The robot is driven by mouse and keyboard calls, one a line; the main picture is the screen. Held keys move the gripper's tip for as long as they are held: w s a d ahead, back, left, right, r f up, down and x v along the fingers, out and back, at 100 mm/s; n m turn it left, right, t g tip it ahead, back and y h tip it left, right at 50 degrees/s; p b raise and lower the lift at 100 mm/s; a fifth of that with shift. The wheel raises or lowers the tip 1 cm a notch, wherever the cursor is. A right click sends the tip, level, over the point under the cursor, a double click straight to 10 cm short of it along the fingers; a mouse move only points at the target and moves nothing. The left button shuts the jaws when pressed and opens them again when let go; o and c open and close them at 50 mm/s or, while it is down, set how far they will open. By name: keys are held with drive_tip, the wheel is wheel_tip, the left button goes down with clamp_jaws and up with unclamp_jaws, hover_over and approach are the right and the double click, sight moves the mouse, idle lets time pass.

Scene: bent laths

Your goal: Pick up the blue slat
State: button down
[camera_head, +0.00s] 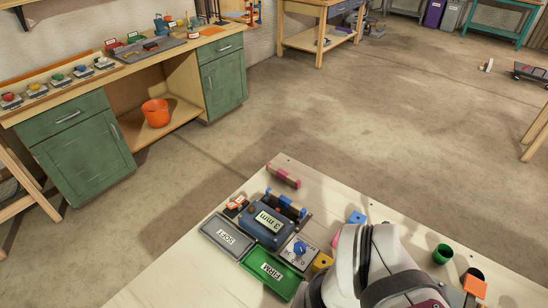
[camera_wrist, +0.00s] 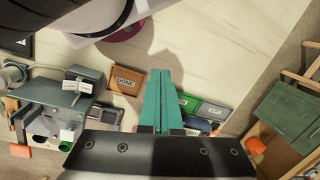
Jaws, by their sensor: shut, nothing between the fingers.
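In the head view my white arm hides the gripper.
A device (camera_head: 264,226) stands beside a grey SOFT tray (camera_head: 207,229) and a green FIRM tray (camera_head: 247,282). A pink slat (camera_head: 283,174) lies near the far corner. A dial box (camera_head: 300,250), a blue block (camera_head: 357,217) and a green cup (camera_head: 442,254) are nearby.

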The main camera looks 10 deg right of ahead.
drive_tip(key=c, duration=1.6)
unclamp_jaws()
drive_tip(key=c, duration=1)
unclamp_jaws()
drive_tip(key=m+t, duration=0.2)
drive_tip(key=m, duration=1.9)
hover_over(286, 200)
drive_tip(key=s+d, duration=0.3)
drive_tip(key=s+d+x, duration=0.1)
drive_tip(key=x, duration=1.9)
drive_tip(key=shift+w+a+f, duration=0.15)
drive_tip(key=shift+w+a, duration=0.2)
drive_tip(key=shift+w, duration=0.05)
